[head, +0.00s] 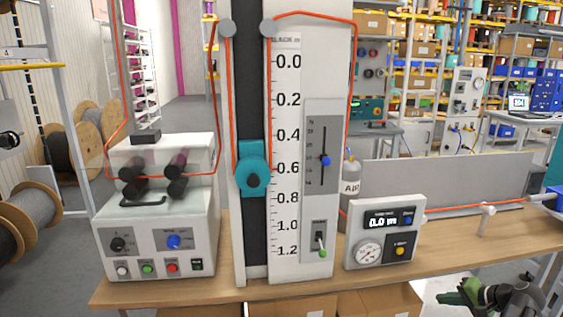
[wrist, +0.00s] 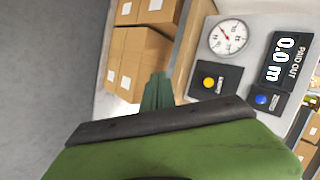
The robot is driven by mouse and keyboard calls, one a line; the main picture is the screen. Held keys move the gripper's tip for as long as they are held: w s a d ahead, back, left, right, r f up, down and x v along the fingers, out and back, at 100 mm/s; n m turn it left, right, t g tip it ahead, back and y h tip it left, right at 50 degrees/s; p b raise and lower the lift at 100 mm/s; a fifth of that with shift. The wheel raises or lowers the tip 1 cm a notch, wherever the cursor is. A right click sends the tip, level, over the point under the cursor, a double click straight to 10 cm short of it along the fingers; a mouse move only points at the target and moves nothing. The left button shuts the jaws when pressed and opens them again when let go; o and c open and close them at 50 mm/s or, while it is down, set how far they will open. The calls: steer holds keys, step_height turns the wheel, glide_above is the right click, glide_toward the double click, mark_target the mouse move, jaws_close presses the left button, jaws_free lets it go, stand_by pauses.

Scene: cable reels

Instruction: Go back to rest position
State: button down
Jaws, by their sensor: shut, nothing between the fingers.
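My gripper (head: 447,298) shows at the lower right of the head view, green and dark, in front of the bench's front edge and below the meter box. In the wrist view its green fingers (wrist: 157,92) are together with nothing between them. The meter box (head: 384,232) stands on the bench, apart from my gripper. Its display reads 0.0 m, and it carries a dial, a yellow button and a blue button. The box also shows in the wrist view (wrist: 208,82), turned on its side.
The wooden bench (head: 190,290) carries a control box (head: 155,235), a tall scaled column (head: 285,210) with a teal pulley block (head: 252,178), and an orange cable. Cardboard boxes (head: 375,301) sit under the bench. Cable reels (head: 38,215) stand at the left. Floor shows right of the boxes.

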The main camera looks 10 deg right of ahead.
steer(key=w+a+n+g+y, duration=0.1)
steer(key=w+a+n+y, duration=0.15)
steer(key=w+a, duration=1)
steer(key=w+a+f+n+g+p, duration=0.15)
steer(key=a+n+g, duration=0.35)
steer(key=a, duration=2.1)
steer(key=s+a+f+n+g+p, duration=0.1)
steer(key=s+a+f+n+g, duration=0.15)
steer(key=a, duration=0.75)
steer(key=s+a+n+h, duration=0.2)
steer(key=s+a+h, duration=0.1)
steer(key=s, duration=0.1)
steer(key=d, duration=0.1)
steer(key=s+d+h, duration=0.1)
steer(key=d, duration=0.1)
steer(key=d+f+g+h, duration=0.1)
steer(key=d, duration=0.1)
steer(key=shift+s+f+h, duration=0.1)
steer(key=shift+s+h, duration=0.15)
